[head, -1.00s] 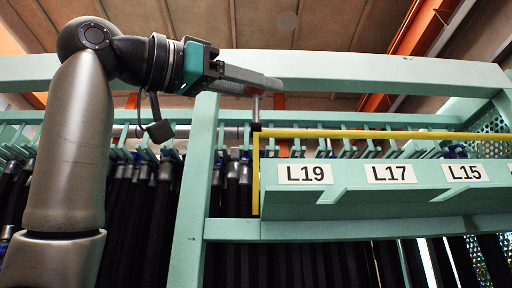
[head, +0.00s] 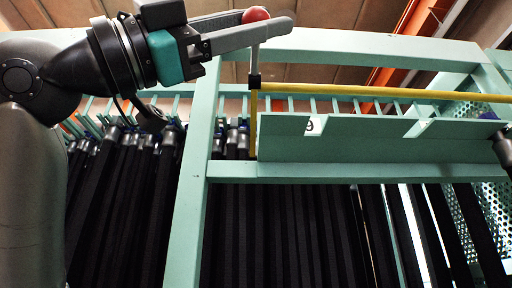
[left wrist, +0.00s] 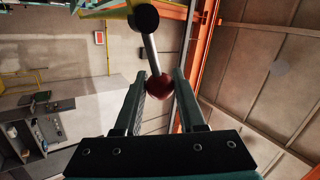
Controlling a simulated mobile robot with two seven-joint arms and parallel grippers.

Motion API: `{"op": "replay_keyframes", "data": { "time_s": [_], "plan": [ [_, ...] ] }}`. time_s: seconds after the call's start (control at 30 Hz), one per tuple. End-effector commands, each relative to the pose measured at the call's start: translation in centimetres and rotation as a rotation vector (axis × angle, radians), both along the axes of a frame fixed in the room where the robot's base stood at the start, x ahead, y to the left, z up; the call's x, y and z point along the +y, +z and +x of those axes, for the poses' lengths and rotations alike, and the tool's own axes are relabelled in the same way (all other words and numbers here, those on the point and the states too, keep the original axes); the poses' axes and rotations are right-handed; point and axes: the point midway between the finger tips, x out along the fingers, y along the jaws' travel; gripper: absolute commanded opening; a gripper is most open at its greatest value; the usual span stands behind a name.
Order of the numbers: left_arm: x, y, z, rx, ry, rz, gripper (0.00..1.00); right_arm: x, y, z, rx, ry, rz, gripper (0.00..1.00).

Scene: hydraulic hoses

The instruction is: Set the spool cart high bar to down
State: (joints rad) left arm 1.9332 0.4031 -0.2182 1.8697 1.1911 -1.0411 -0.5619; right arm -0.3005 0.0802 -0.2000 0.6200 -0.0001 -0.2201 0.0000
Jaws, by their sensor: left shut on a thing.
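The yellow high bar (head: 380,91) runs across the upper part of the green frame in the head view, with a yellow upright (head: 253,125) at its left end. A short metal handle (head: 254,62) rises from a black joint at that corner and ends in a red ball knob (head: 256,14). My left gripper (head: 262,30) is shut on the red knob. In the left wrist view the knob (left wrist: 158,85) sits between the two fingertips, with the metal handle (left wrist: 151,52) leading away to a black end piece.
A green frame post (head: 200,150) and top beam (head: 370,48) stand close to my left arm. Black hoses (head: 290,220) hang behind a green label panel (head: 350,148), whose labels are mostly hidden. A dark grey fitting (head: 503,147) shows at the right edge.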

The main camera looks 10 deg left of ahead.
Motion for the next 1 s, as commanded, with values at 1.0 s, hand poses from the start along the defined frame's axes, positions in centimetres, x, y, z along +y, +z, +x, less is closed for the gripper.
{"op": "replay_keyframes", "data": {
  "time_s": [1.0],
  "plan": [
    [-0.3,-6.6,-0.9,-0.231,-0.001,0.073,0.00,0.0,-1.9,0.0,0.000,0.000,-0.001,0.50]
  ]
}}
